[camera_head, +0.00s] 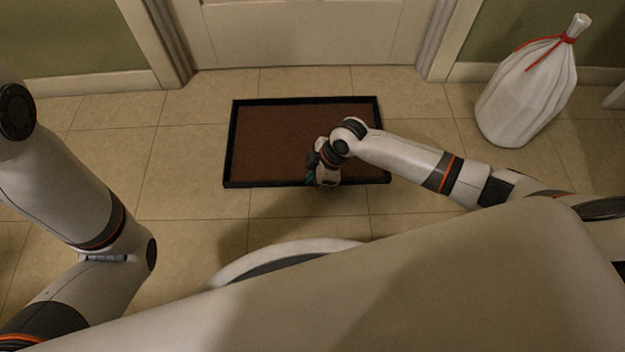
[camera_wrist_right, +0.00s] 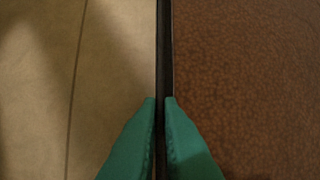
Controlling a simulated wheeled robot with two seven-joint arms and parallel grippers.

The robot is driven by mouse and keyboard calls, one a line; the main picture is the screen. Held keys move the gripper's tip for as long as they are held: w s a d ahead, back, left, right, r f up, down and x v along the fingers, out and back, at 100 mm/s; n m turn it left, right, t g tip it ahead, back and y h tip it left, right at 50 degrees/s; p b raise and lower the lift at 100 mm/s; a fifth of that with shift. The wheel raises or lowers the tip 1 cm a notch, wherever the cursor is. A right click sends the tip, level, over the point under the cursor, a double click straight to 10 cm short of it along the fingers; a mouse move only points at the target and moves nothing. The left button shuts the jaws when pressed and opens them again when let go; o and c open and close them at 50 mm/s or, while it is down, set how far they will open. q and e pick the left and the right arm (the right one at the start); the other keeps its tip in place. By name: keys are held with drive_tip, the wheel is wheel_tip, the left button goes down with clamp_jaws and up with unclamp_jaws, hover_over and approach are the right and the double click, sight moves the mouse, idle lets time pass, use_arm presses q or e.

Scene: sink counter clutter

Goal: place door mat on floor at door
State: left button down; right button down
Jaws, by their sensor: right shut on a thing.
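The door mat (camera_head: 275,140) is a brown rectangle with a black raised rim, in front of the white door (camera_head: 310,32). It looks level, its long side roughly parallel to the door, with a strip of tile between them. My right gripper (camera_head: 322,180) is at the mat's near edge, right of its middle. In the right wrist view, its green fingers (camera_wrist_right: 160,102) are shut on the black rim, with the brown mat surface (camera_wrist_right: 250,80) to the right and tile to the left. I cannot tell whether the mat touches the floor. My left arm is at the left; its gripper is out of view.
A white bag with a red tie (camera_head: 530,85) stands on the floor at the right, near the wall. Door frame posts flank the door. The tiled floor (camera_head: 190,150) left of the mat is clear.

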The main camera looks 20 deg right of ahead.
drive_tip(key=shift+f, duration=0.1)
drive_tip(key=c, duration=1.6)
unclamp_jaws()
drive_tip(key=p+v, duration=0.8)
drive_tip(key=v, duration=0.4)
drive_tip(key=shift+p, duration=0.35)
